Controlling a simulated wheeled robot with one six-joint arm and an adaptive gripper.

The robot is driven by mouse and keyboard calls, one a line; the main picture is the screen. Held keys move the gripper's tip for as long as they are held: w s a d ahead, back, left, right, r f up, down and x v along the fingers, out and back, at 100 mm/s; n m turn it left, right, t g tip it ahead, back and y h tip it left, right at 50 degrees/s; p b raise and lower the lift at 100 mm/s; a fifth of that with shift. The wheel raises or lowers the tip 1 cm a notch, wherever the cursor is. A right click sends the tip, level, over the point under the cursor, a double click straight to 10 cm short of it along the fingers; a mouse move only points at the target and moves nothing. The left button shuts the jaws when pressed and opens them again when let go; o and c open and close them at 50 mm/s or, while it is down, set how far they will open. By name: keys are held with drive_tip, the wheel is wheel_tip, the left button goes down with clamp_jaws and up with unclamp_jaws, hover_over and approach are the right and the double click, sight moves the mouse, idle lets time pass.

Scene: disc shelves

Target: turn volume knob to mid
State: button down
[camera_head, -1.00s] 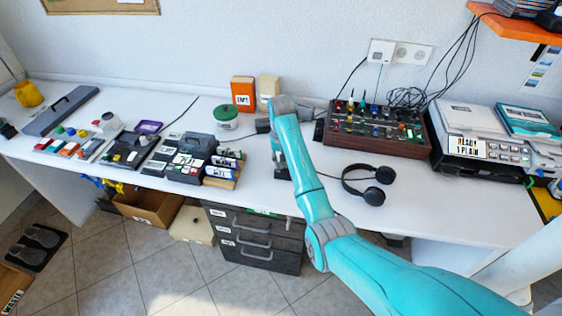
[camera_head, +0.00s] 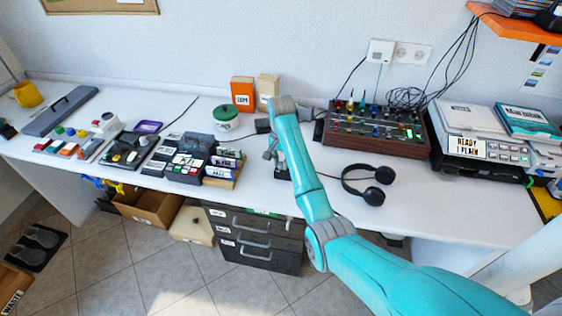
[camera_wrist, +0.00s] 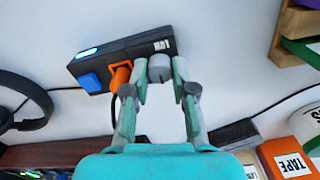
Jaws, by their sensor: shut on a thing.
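A black box (camera_wrist: 110,66) with a lit strip, a blue button (camera_wrist: 90,82) and an orange part (camera_wrist: 120,76) lies on the white table in the wrist view. A grey round knob (camera_wrist: 160,68) sits at its end, beside a small white label that I cannot read surely. My gripper (camera_wrist: 164,86) has its two fingers on either side of this knob and is shut on it. In the head view the box (camera_head: 282,172) is mostly hidden behind my turquoise arm, and the knob cannot be made out.
Headphones (camera_head: 372,186) lie right of my arm. A mixer with many knobs (camera_head: 375,126) stands behind them. A green-lidded tub (camera_head: 226,118) and an orange box (camera_head: 243,94) stand behind left. A cable runs from the black box.

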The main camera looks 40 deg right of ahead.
idle(0.3)
drive_tip(key=c, duration=0.9)
unclamp_jaws()
drive_tip(key=shift+c, duration=0.2)
